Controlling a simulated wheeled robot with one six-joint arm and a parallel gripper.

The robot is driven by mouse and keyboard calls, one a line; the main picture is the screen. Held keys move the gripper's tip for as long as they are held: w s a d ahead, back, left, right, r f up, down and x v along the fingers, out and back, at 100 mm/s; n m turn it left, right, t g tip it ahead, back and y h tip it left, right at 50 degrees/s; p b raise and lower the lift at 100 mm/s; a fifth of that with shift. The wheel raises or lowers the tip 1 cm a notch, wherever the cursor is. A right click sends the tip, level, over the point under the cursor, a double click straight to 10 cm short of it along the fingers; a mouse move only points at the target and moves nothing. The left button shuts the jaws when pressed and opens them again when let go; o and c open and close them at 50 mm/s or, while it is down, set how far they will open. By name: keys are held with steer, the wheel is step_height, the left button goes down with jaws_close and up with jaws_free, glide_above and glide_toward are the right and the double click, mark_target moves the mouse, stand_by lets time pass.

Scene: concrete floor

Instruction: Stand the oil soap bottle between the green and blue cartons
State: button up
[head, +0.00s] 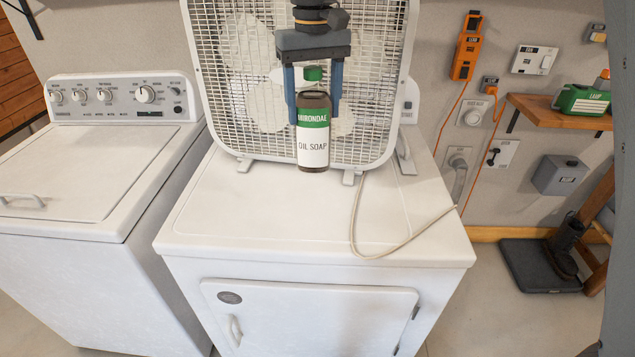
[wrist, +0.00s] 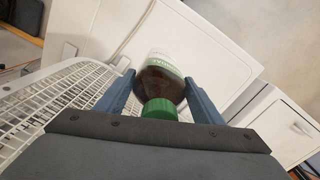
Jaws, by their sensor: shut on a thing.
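The oil soap bottle (head: 313,148) is brown with a green cap and a white and green label. My gripper (head: 314,108) is shut on the bottle near its shoulder and holds it upright, in front of the box fan. In the wrist view, the bottle (wrist: 157,75) sits between the two blue fingers of my gripper (wrist: 160,92), its green cap toward the camera. The bottle appears above the dryer top, though the exact gap is hard to tell.
A white box fan (head: 230,60) stands on the back of the white dryer (head: 240,225), its cord (head: 355,225) lying across the top. A washer (head: 80,180) is at left. A wooden shelf (head: 560,113) with a green item (head: 582,99) is at right. The dryer's front top is mostly clear.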

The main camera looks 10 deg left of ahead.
mark_target(314, 152)
steer(key=shift+w+f, duration=0.15)
steer(key=shift+f, duration=0.45)
step_height(314, 152, down, 10)
steer(key=p, duration=0.2)
steer(key=shift+r+p, duration=0.15)
steer(key=shift+p, duration=0.2)
steer(key=o, duration=2)
